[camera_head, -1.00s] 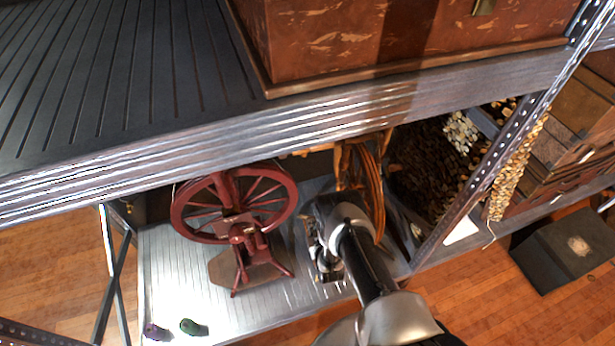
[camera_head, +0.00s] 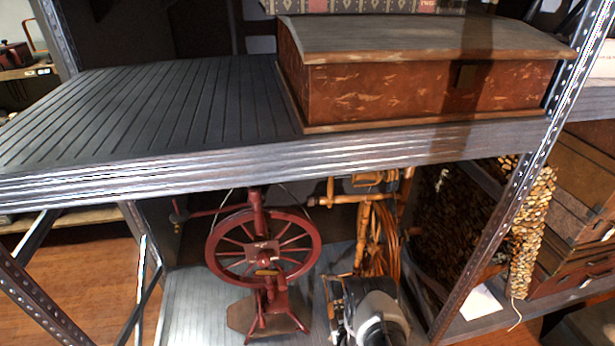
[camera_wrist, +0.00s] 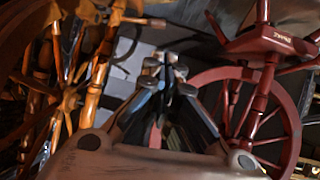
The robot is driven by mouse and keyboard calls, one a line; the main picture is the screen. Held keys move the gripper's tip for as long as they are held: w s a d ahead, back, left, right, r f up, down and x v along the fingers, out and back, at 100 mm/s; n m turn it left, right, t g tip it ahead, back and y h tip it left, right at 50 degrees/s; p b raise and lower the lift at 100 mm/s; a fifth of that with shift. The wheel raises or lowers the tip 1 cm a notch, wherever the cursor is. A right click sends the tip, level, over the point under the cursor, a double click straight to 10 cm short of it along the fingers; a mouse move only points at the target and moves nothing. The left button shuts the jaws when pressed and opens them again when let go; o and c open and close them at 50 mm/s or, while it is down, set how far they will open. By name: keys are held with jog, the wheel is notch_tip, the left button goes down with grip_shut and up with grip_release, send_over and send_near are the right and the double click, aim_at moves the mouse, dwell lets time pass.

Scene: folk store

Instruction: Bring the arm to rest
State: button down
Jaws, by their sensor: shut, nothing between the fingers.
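My gripper (camera_wrist: 166,72) shows in the wrist view with its fingertips together and nothing between them. In the head view my arm enters from the bottom, and its end (camera_head: 345,310) is at the lower shelf, in front of the orange-brown wooden spinning wheel (camera_head: 380,235) and right of the dark red spinning wheel (camera_head: 263,252). In the wrist view the wooden wheel (camera_wrist: 75,98) is on the left and the red wheel (camera_wrist: 285,120) on the right. The fingertips appear between them. I cannot tell how close the fingers are to either wheel.
The metal upper shelf (camera_head: 150,110) overhangs the lower shelf (camera_head: 190,300). A worn red-brown chest (camera_head: 420,85) stands on the upper shelf. A perforated upright post (camera_head: 500,210) is right of my arm. Brown cases (camera_head: 580,210) stand further right.

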jog(key=w+r+g, duration=0.1)
jog(key=w+r, duration=0.4)
jog(key=r, duration=0.5)
jog(key=w+r+g, duration=0.1)
jog(key=w+r, duration=0.4)
jog(key=r, duration=0.5)
jog(key=s+d+r+m+g, duration=0.1)
jog(key=s+r, duration=0.2)
jog(key=r, duration=0.8)
jog(key=s+d+r+g, duration=0.1)
jog(key=s+r, duration=0.2)
jog(key=r, duration=0.8)
jog(key=s+r+g, duration=0.1)
jog(key=s+r, duration=1.2)
jog(key=s, duration=0.2)
jog(key=s+r+g, duration=0.2)
jog(key=s+r, duration=0.1)
jog(key=s, duration=2)
jog(key=shift+s+d+m+h, duration=0.3)
jog(key=shift+d+m, duration=0.1)
jog(key=shift+d, duration=0.05)
